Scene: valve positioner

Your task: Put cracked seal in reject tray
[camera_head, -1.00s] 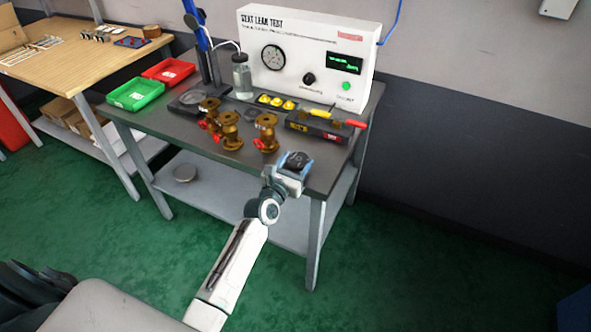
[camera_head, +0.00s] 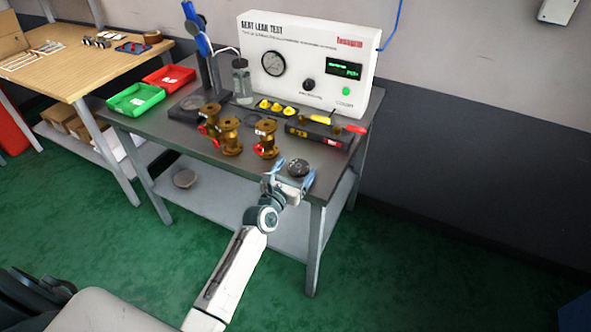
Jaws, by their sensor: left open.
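My left gripper (camera_head: 293,174) is open at the near right corner of the grey bench (camera_head: 177,140), its blue fingers apart. A dark round disc (camera_head: 299,167) lies on the bench just beyond and between the fingertips; I cannot tell whether they touch it. I cannot make out a crack, so I cannot tell whether it is the cracked seal. A red tray (camera_head: 169,79), likely the reject tray, sits at the bench's back left beside a green tray (camera_head: 135,99). My right gripper is not in view.
Several brass valves (camera_head: 229,137) stand left of my gripper. Behind are a yellow-capped rack (camera_head: 276,109), a dark block with red and yellow handles (camera_head: 319,133), the white leak tester (camera_head: 309,63) and a blue stand (camera_head: 200,45). A wooden table (camera_head: 75,68) stands at left.

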